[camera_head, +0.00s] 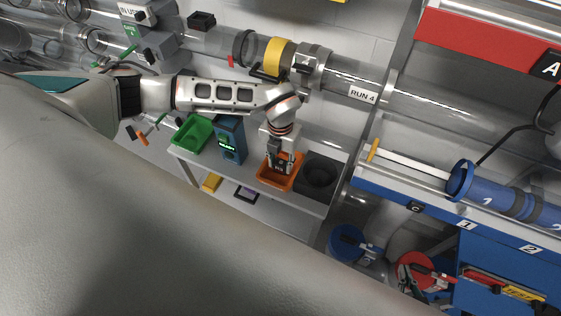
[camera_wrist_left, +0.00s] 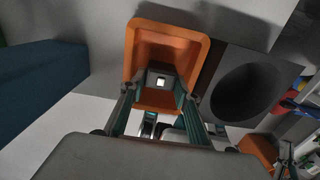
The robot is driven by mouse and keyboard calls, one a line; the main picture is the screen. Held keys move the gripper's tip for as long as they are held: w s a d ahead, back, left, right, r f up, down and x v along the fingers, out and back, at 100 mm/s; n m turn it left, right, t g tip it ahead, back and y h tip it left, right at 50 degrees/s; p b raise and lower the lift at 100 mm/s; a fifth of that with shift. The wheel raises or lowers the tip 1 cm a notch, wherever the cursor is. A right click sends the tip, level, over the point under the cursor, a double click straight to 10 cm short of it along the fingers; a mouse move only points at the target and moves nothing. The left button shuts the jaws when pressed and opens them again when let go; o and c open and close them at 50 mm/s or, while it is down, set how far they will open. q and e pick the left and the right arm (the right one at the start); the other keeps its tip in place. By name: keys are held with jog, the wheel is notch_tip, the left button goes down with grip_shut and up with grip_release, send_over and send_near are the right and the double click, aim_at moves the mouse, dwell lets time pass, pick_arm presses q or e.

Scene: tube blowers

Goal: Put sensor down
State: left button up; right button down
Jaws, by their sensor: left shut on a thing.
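My left gripper (camera_head: 282,163) reaches down over an orange tray (camera_head: 264,179) on the white shelf. It is shut on the sensor, a small dark block (camera_head: 279,168) with pale marks, held at or just inside the tray's opening. In the left wrist view the sensor (camera_wrist_left: 158,82) shows a grey face with a bright square between the fingers of the gripper (camera_wrist_left: 157,98). The orange tray (camera_wrist_left: 135,42) lies behind it. I cannot tell whether the sensor touches the tray floor. My right gripper is in neither view.
Left of the orange tray stand a blue device (camera_head: 231,140) with a green display and a green tray (camera_head: 193,133). A black block with a round hollow (camera_head: 319,175) is close on its right. The clear RUN 4 tube (camera_head: 345,86) runs above, behind the arm.

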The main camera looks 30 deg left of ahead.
aim_at(281, 164)
pick_arm(q)
jog(key=shift+f, duration=0.15)
jog(key=o, duration=0.8)
notch_tip(281, 164, up, 12)
jog(key=shift+r, duration=0.2)
dwell(0.4)
